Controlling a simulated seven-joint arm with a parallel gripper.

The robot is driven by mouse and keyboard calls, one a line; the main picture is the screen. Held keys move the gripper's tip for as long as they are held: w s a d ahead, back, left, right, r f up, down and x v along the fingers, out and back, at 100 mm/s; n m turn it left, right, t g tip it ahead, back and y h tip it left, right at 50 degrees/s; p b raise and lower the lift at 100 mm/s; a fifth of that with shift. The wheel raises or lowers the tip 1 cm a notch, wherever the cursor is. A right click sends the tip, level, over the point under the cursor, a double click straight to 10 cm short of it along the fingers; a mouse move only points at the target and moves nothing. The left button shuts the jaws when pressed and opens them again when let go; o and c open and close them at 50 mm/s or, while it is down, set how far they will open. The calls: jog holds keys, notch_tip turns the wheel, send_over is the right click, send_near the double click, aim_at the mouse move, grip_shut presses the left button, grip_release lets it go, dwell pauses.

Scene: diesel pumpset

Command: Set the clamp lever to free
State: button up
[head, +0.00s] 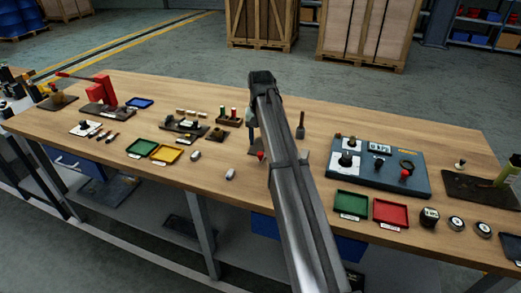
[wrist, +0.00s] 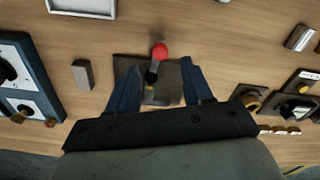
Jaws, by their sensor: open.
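The clamp lever is a dark arm with a red ball knob (wrist: 160,51) in the wrist view. It stands on a dark square base plate (wrist: 172,88) on the wooden table. My gripper (wrist: 159,72) is open above the plate, one finger on each side of the lever. The knob shows just past the fingertips, and I see no contact. In the head view the red knob (head: 261,155) shows left of my arm, which hides much of the plate and part of my gripper (head: 253,128). Any lever markings are too small to read.
A blue control panel (head: 378,165) stands to the right, with green (head: 350,204) and red (head: 391,213) trays in front of it. An upright dark piece (head: 301,126) stands just right of my arm. Small fixtures (head: 184,126) lie to the left. Bare wood surrounds the base plate.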

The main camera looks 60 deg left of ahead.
aim_at(260, 153)
jog(key=shift+f, duration=2.6)
jog(key=shift+c, duration=0.3)
grip_shut()
